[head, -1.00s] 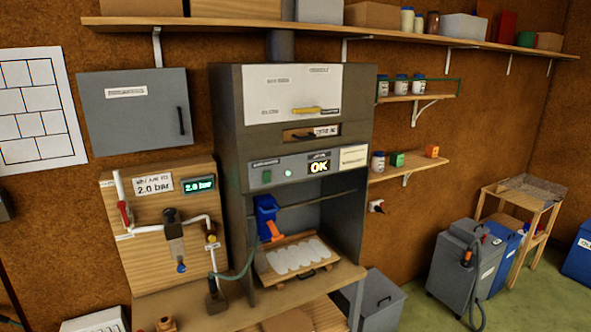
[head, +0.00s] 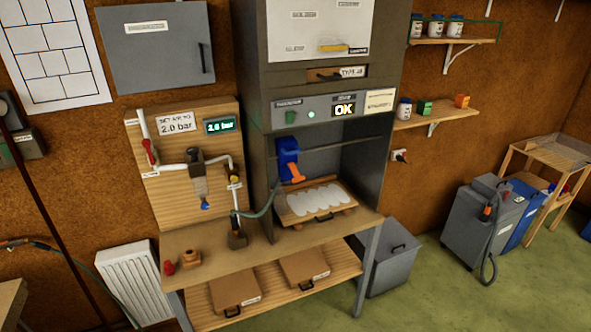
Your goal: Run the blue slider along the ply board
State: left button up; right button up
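The ply board (head: 165,183) is fixed upright to the wall left of the grey cabinet. It carries white pipework, a red-handled valve (head: 150,153), a dark-topped filter unit (head: 196,168) and a yellow fitting (head: 235,179). A small blue part (head: 206,205) shows at the bottom of the filter unit; at this size I cannot tell whether it is the slider. Neither of my grippers is in view.
A bench (head: 200,240) stands below the board, with a dark hose fitting (head: 237,237) and small red and brown pieces on it. The cabinet (head: 262,110) holds a blue and orange tool (head: 289,160) above a tray (head: 300,215).

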aim_at(287, 149)
jog(key=z, duration=0.7)
jog(key=i, duration=0.35)
jog(key=z, duration=0.05)
